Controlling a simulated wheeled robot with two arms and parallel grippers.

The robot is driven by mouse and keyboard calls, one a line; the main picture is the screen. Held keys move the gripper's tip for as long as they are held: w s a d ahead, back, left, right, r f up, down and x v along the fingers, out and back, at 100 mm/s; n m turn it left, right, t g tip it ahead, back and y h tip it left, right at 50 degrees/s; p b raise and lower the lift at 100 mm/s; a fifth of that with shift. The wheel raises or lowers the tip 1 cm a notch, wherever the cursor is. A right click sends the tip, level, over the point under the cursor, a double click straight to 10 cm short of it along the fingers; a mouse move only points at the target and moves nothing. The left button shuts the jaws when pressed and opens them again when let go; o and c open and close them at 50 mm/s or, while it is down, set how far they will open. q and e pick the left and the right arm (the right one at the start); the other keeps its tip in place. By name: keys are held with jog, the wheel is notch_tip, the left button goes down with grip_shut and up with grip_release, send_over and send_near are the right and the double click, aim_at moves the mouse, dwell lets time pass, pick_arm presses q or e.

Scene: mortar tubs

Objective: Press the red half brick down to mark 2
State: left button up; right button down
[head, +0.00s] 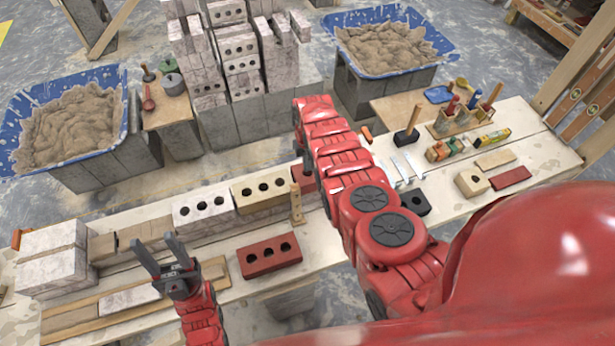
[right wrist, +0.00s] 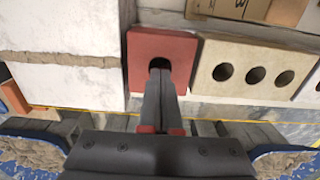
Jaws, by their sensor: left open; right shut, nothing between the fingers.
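The red half brick (right wrist: 183,50), with one round hole, lies between a white block with a mortar joint (right wrist: 65,60) and a cream three-hole brick (right wrist: 250,70) in the right wrist view. In the head view only part of the red half brick (head: 303,177) shows beside my right arm. My right gripper (right wrist: 160,74) is shut and empty, its tips over the hole; I cannot tell whether they touch. My arm hides it in the head view. A wooden gauge (head: 296,203) stands before the row, and its marked wood shows in the right wrist view (right wrist: 243,8). My left gripper (head: 162,260) is open and empty.
A red three-hole brick (head: 269,256) lies on the bench in front of the row. White blocks (head: 52,258) stand at the left end. Blue mortar tubs (head: 120,108) and a tall brick stack (head: 235,50) stand behind. Tools and small bricks crowd the bench at right.

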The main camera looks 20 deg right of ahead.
jog(key=shift+f, duration=0.15)
dwell(0.5)
jog(key=shift+f+b, duration=0.35)
jog(key=shift+b, duration=0.1)
jog(key=shift+s+f+b, duration=0.15)
jog(key=shift+f+b, duration=0.55)
jog(key=shift+f, duration=0.05)
dwell(1.7)
notch_tip(320, 180, up, 5)
jog(key=p, duration=0.5)
jog(key=shift+r, duration=0.15)
dwell(0.5)
